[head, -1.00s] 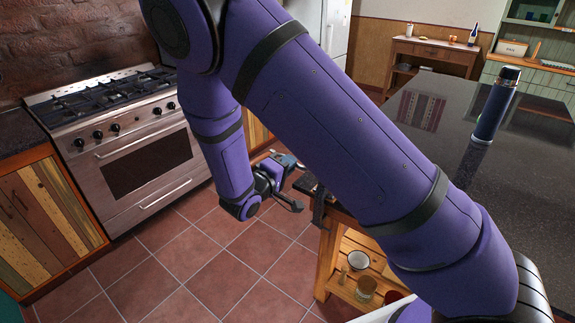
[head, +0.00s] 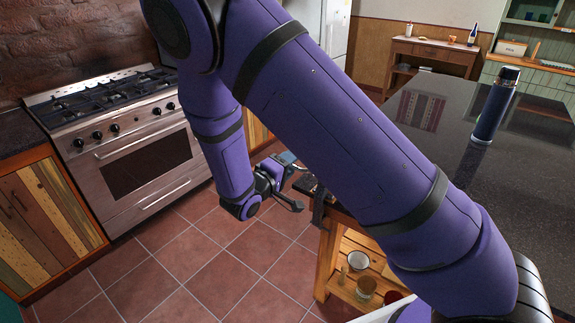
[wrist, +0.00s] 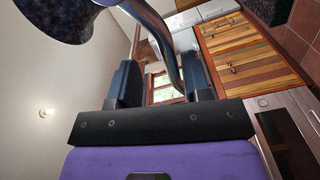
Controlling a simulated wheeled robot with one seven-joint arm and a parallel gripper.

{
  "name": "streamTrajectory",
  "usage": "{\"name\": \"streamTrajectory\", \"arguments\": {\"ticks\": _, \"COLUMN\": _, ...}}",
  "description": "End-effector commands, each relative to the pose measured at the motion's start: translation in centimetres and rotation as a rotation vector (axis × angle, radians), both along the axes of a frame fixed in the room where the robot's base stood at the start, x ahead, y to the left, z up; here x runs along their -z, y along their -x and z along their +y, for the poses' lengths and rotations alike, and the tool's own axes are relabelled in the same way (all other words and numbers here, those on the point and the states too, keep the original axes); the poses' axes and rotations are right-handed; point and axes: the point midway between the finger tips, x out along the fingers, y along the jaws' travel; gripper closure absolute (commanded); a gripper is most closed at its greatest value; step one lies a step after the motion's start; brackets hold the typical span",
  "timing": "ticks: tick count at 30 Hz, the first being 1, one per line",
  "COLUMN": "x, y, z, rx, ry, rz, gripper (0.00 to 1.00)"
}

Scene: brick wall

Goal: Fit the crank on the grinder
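My gripper (head: 287,183) is at the near corner of the dark counter, partly hidden behind my own purple arm in the head view. In the wrist view its two black fingers (wrist: 158,78) stand wide apart. A curved shiny metal rod, which looks like the crank (wrist: 160,35), comes down from the top between them. It lies close to the right finger, with a clear gap to the left one; I cannot tell whether it touches. A dark speckled flared part (wrist: 58,18), perhaps the grinder or the crank's handle, shows at the upper left. In the head view the grinder is not clearly visible.
The dark counter (head: 445,130) carries a dark blue bottle (head: 495,105) on its right. Shelves below it hold a white bowl (head: 358,260) and a jar (head: 366,289). A steel stove (head: 135,150) stands at the left. The tiled floor (head: 200,255) between is clear.

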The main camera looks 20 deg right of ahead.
Motion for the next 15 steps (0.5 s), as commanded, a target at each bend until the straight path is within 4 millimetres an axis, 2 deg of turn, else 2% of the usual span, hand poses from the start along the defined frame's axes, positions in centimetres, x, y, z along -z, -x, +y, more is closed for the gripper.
{"name": "streamTrajectory", "arguments": {"ticks": 5, "x": 0.0, "y": 0.01, "z": 0.08, "rx": -0.001, "ry": 0.0, "rz": 0.0, "gripper": 0.57}}
{"name": "streamTrajectory", "arguments": {"ticks": 6, "x": 0.02, "y": 0.02, "z": 0.09, "rx": -0.002, "ry": 0.0, "rz": 0.0, "gripper": 0.62}}
{"name": "streamTrajectory", "arguments": {"ticks": 15, "x": 0.01, "y": 0.17, "z": 0.35, "rx": -0.003, "ry": 0.0, "rz": 0.0, "gripper": 0.62}}
